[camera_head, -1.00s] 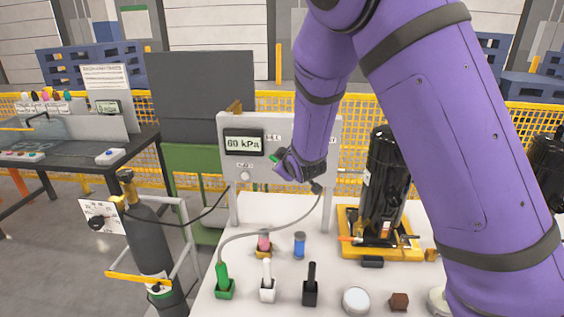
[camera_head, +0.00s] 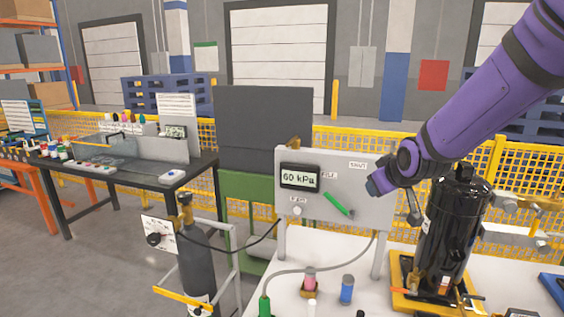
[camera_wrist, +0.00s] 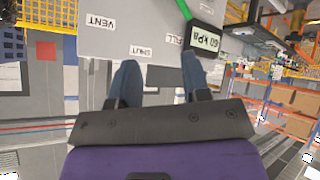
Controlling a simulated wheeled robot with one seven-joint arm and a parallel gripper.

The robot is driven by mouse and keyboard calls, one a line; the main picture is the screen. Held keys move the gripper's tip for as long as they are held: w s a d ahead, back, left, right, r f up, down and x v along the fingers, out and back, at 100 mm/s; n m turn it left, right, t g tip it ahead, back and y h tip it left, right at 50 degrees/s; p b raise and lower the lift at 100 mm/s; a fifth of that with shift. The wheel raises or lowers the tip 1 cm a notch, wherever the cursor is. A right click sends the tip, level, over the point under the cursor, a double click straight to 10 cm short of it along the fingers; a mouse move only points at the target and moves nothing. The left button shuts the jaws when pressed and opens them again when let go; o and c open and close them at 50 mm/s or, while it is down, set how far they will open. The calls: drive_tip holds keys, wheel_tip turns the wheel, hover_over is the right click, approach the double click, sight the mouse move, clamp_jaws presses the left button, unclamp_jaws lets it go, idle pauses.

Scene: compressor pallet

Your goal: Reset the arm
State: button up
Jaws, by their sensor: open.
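My purple arm reaches in from the upper right in the head view, and my gripper (camera_head: 378,187) is in front of the right part of the grey gauge panel (camera_head: 362,198). In the wrist view my gripper (camera_wrist: 158,72) shows two blue fingertips apart with nothing between them. The panel (camera_wrist: 125,20) lies beyond the fingers, upside down, with labels reading VENT, SHUT and FILL. A green lever (camera_head: 338,204) on the panel slants down to the right, apart from the gripper. The display (camera_head: 300,177) reads 60 kPa.
A black compressor (camera_head: 452,230) stands on a yellow pallet (camera_head: 404,290) close to my arm. A grey gas cylinder (camera_head: 197,262) stands at the left of the white table (camera_head: 345,250). A hose crosses the table front. A dark workbench (camera_head: 130,175) is farther left.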

drive_tip(key=s+d+r+m+g, duration=0.1)
drive_tip(key=s+d+r, duration=0.1)
drive_tip(key=s, duration=0.8)
drive_tip(key=s+d+r+m+g, duration=0.2)
drive_tip(key=s+r, duration=0.2)
drive_tip(key=s, duration=0.7)
drive_tip(key=s+d+r+m+g, duration=0.1)
drive_tip(key=s+d+r+m, duration=0.1)
drive_tip(key=s, duration=0.8)
drive_tip(key=shift+s+r+g+h, duration=0.3)
drive_tip(key=shift+r+h, duration=0.1)
drive_tip(key=shift+r, duration=0.3)
drive_tip(key=shift+w, duration=0.15)
idle(1.8)
